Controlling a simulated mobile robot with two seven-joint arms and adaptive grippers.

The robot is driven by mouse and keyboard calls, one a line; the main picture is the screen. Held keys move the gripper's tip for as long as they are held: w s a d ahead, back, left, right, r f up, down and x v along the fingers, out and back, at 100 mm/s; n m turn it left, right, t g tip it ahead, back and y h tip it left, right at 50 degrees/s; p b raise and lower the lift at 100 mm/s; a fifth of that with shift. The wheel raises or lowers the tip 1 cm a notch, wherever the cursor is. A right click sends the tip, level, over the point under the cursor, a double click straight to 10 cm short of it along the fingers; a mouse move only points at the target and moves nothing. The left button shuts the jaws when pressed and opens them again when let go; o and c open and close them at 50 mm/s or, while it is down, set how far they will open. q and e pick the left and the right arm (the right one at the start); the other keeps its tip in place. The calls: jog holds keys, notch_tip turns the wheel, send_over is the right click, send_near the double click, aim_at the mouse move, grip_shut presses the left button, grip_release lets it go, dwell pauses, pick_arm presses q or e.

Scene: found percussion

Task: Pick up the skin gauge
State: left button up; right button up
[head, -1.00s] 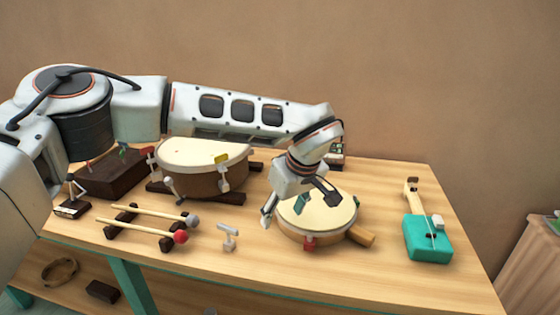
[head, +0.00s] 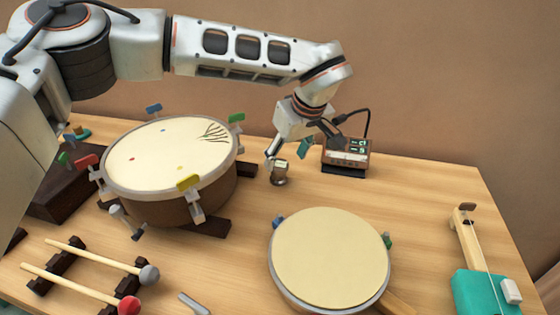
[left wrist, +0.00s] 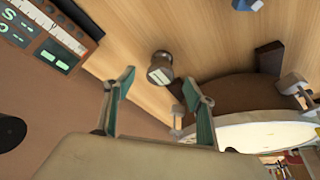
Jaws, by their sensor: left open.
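The skin gauge appears to be the small dark metal cylinder with a pale face (head: 279,176), standing on the table between the large drum and the boxed device. In the left wrist view the gauge (left wrist: 160,66) stands just beyond the fingertips, roughly in line with the gap between them. My left gripper (head: 287,157) is open and empty, close above the gauge, its fingers pointing down. Its two teal-padded fingers (left wrist: 158,96) are spread apart in the left wrist view. My right gripper is not in view.
The large drum (head: 165,155) with coloured clamps stands left of the gauge. A device with green displays (head: 346,157) and a cable stands to the right. A round frame drum (head: 330,258) lies in front.

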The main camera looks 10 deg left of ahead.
aim_at(281, 167)
pick_arm(q)
jog(key=shift+x, duration=1.05)
jog(key=shift+a+f+b, duration=0.15)
jog(key=shift+f+b, duration=0.3)
jog(key=shift+f, duration=0.15)
jog(key=b+x, duration=0.1)
jog(key=x, duration=0.1)
jog(key=shift+a+f, duration=0.2)
jog(key=shift+w+a+f+b, duration=0.15)
jog(key=shift+w+a+f, duration=0.1)
jog(key=shift+f, duration=0.2)
jog(key=shift+w+a+f+b, duration=0.15)
jog(key=shift+w+f, duration=0.15)
jog(key=shift+f, duration=0.15)
jog(key=shift+r, duration=0.3)
jog(key=c, duration=1.3)
jog(key=shift+s, duration=0.1)
jog(key=shift+c, duration=0.7)
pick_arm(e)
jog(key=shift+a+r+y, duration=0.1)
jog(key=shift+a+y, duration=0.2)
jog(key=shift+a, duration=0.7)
